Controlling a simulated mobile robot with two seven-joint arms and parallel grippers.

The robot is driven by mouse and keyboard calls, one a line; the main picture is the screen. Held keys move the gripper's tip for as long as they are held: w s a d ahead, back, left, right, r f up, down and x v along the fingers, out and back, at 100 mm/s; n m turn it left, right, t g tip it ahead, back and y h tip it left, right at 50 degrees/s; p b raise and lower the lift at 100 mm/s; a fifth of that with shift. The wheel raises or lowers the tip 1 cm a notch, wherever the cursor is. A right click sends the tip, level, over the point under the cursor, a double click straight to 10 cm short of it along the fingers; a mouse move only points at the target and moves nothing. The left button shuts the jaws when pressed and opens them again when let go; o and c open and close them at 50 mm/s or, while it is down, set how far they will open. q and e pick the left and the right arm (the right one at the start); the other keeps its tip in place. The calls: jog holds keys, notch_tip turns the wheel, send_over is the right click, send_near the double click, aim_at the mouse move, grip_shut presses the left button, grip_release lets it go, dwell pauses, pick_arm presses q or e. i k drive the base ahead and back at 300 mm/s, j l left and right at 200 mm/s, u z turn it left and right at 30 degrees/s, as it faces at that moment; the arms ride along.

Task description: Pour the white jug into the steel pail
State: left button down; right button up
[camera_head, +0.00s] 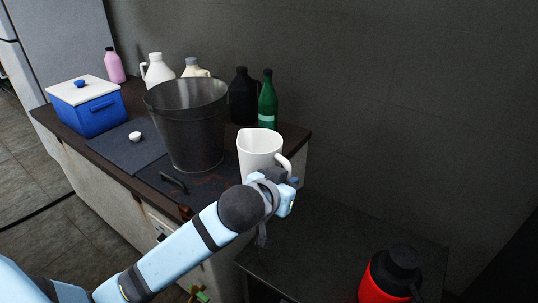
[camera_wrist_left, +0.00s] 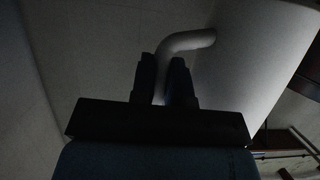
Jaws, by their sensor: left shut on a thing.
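The white jug (camera_head: 258,148) is roughly upright beside the right side of the steel pail (camera_head: 192,130), at the right end of the dark counter. My left gripper (camera_head: 276,177) is shut on the jug's handle. In the left wrist view the gripper's two dark fingers (camera_wrist_left: 166,85) close around the handle (camera_wrist_left: 188,41), and the pale jug body (camera_wrist_left: 255,60) fills the right side. The inside of the jug is mostly hidden, so I cannot tell what it holds. The pail is open at the top and stands on the counter. My right gripper does not show.
Behind the pail stand white jugs (camera_head: 157,70), a black bottle (camera_head: 242,96) and a green bottle (camera_head: 267,102). A blue cooler (camera_head: 92,108) and pink bottle (camera_head: 115,66) are at left. A red container (camera_head: 383,280) stands on the lower dark surface at right.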

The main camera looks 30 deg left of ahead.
aim_at(188, 113)
jog(key=j, duration=0.55)
jog(key=k+j, duration=0.15)
jog(key=j, duration=0.4)
jog(key=j+z, duration=0.1)
jog(key=j, duration=0.45)
jog(key=k+j, duration=0.15)
jog(key=j, duration=0.35)
jog(key=k+j, duration=0.1)
jog(key=j, duration=0.45)
jog(key=i+z, duration=0.05)
